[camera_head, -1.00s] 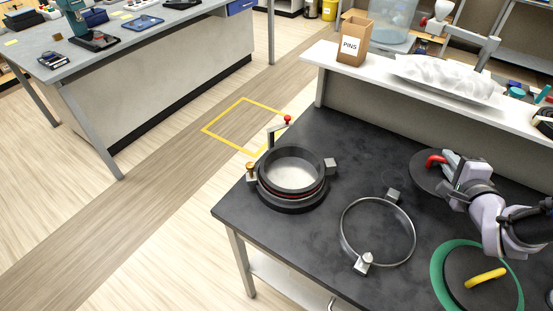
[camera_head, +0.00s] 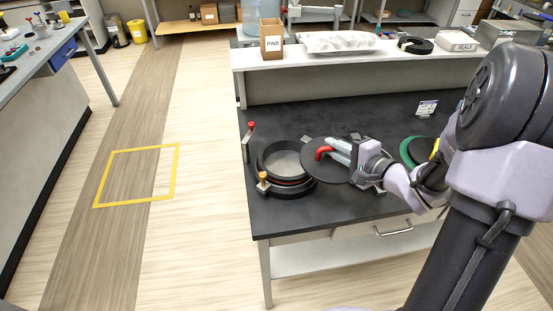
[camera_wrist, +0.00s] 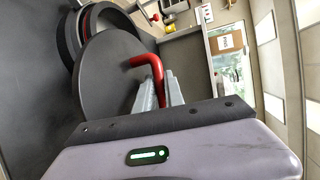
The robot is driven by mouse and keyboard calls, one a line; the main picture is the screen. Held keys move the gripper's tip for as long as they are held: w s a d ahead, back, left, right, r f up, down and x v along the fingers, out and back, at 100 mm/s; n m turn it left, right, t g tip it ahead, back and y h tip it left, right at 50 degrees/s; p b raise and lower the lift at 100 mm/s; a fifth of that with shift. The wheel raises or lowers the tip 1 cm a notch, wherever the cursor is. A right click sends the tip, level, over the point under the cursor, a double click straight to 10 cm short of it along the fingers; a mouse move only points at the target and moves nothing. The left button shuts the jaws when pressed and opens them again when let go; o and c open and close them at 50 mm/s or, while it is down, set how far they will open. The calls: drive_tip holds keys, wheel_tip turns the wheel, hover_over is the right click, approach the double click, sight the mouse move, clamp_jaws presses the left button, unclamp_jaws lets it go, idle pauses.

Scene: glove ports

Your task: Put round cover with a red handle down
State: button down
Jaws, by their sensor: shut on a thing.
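The round cover (camera_head: 331,171) is a dark grey disc with a red handle (camera_head: 322,152). My gripper (camera_head: 340,152) is shut on the red handle. In the wrist view the cover (camera_wrist: 108,80) fills the middle, and my gripper (camera_wrist: 162,88) has its fingers at the red handle (camera_wrist: 148,62). The cover is just right of the round port (camera_head: 284,165), a black ring with a red band inside, and seems to overlap its right edge in the head view. I cannot tell its exact height above the black bench.
An upright lever with a red knob (camera_head: 251,126) and a clamp with an orange knob (camera_head: 263,181) flank the port. A green ring (camera_head: 408,150) lies to the right, partly behind my arm. A shelf with a PINS box (camera_head: 271,40) runs behind. The bench's back middle is clear.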

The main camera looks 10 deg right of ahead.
drive_tip(key=shift+w+a+f+b, duration=0.9)
drive_tip(key=shift+w+a, duration=0.45)
drive_tip(key=shift+a, duration=0.35)
drive_tip(key=shift+w+a+f+b, duration=0.7)
drive_tip(key=shift+w+a+b, duration=0.4)
drive_tip(key=shift+w+a, duration=0.5)
drive_tip(key=shift+w+a+f+b, duration=0.8)
drive_tip(key=shift+w+a+b, duration=0.3)
drive_tip(key=shift+a, duration=0.75)
drive_tip(key=shift+f, duration=0.2)
drive_tip(key=c, duration=1.5)
unclamp_jaws()
drive_tip(key=shift+o, duration=0.3)
drive_tip(key=shift+f, duration=0.1)
